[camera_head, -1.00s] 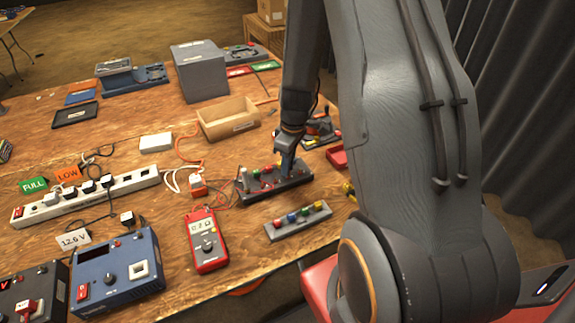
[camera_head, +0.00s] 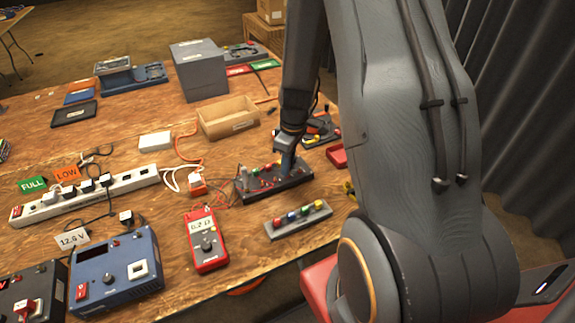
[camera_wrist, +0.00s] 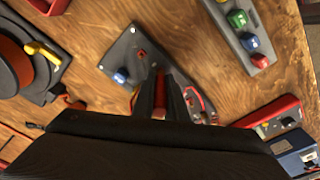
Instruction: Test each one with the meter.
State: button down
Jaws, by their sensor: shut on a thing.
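The red handheld meter (camera_head: 206,240) lies on the table in the head view, its small display lit with digits too small to read surely. A dark test board (camera_head: 255,196) with posts and thin wires is behind it to the right. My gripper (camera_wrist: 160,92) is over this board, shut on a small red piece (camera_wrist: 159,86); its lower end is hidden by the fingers. My gripper also shows from above the board in the head view (camera_head: 286,166). A grey rack (camera_head: 290,230) holds several coloured pieces, red, blue, green and yellow, in front of the board.
A white power strip (camera_head: 132,184) with several plugs and a blue power unit (camera_head: 95,268) stand at the left. An open cardboard tray (camera_head: 215,135) is behind the board. A red bin (camera_head: 338,156) is right of it. Cables run near the meter.

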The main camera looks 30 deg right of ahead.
jog(key=shift+f, duration=0.3)
dwell(0.5)
jog(key=c, duration=1.4)
grip_release()
jog(key=shift+o, duration=0.2)
jog(key=shift+r, duration=0.15)
jog(key=shift+r+p, duration=2.4)
jog(key=shift+r, duration=1.25)
